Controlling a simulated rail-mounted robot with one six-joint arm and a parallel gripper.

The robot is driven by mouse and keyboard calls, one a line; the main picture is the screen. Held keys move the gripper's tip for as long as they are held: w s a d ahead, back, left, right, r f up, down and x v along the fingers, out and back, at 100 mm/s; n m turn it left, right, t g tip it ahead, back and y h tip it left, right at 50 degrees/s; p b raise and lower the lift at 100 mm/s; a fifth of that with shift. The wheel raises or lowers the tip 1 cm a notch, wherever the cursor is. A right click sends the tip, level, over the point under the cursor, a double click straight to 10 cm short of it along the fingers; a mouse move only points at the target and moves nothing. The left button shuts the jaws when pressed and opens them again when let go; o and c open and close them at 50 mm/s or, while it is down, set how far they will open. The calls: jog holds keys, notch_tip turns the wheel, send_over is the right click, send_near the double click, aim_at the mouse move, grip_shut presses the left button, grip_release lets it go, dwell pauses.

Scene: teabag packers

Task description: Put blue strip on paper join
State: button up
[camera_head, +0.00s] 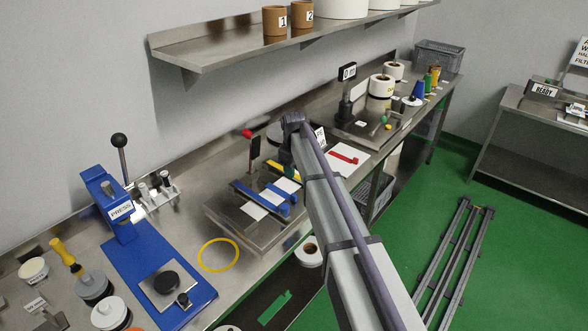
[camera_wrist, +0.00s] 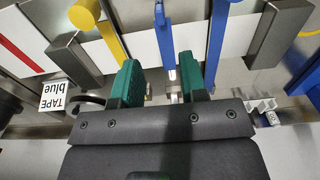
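My gripper (camera_wrist: 162,82) has two green fingers with a visible gap between them. In the head view my gripper (camera_head: 288,165) is over the far end of the metal splicing plate (camera_head: 225,222). White paper (camera_wrist: 190,42) runs across below the fingers in the wrist view. I cannot tell whether either is the blue strip. The paper join is not clearly visible. Nothing is clearly held.
A yellow bar (camera_wrist: 110,38) and metal block (camera_wrist: 76,58) lie left of the fingers, and another metal block (camera_wrist: 280,32) lies right. A red strip (camera_head: 345,158) lies on white sheet. The blue press (camera_head: 122,212) stands left.

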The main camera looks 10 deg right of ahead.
jog(key=s+f+m+b, duration=0.1)
jog(key=s+m, duration=0.2)
jog(key=s, duration=1.3)
jog(key=s+f+m+b, duration=0.2)
jog(key=s+m, duration=0.2)
jog(key=s, duration=1.2)
jog(key=shift+s+m+b, duration=0.2)
jog(key=shift+m+b, duration=0.1)
